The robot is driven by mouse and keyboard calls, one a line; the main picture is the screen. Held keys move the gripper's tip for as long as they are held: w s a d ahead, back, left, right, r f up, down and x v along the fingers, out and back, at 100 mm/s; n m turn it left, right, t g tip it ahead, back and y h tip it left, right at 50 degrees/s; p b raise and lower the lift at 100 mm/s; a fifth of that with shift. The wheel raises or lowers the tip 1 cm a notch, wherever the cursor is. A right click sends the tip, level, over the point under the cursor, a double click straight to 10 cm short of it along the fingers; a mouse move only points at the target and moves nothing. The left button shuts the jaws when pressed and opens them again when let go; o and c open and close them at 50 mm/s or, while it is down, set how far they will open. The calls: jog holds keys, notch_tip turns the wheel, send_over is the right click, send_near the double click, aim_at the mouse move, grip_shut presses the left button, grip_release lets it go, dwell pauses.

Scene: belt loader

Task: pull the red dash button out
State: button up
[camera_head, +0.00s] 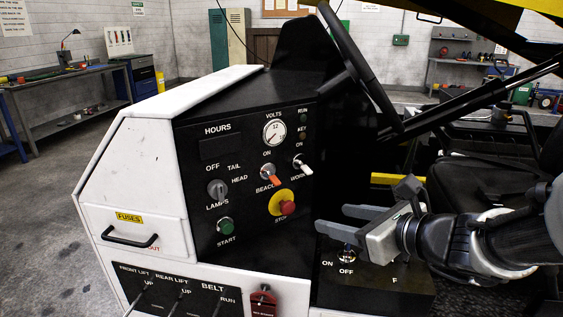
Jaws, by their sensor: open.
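The red dash button (287,207) is a round red mushroom head on a yellow disc (276,200), above the label STOP, on the black dash panel (240,240). My gripper (330,220) comes in from the right, with its two fingers pointing left toward the panel. The fingers are apart with nothing between them. The gripper is to the right of and slightly below the red button in the picture, not touching it. Whether the button is pushed in or out cannot be told.
An orange beacon toggle (270,175) and a white work-light toggle (303,165) sit just above the button. A green start button (224,226) is to its left. A key switch (347,254) is below my fingers. The steering wheel (362,70) rises at upper right.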

send_near(290, 207)
jog(key=shift+m, duration=0.4)
jog(key=x, duration=0.9)
jog(key=shift+w, duration=0.1)
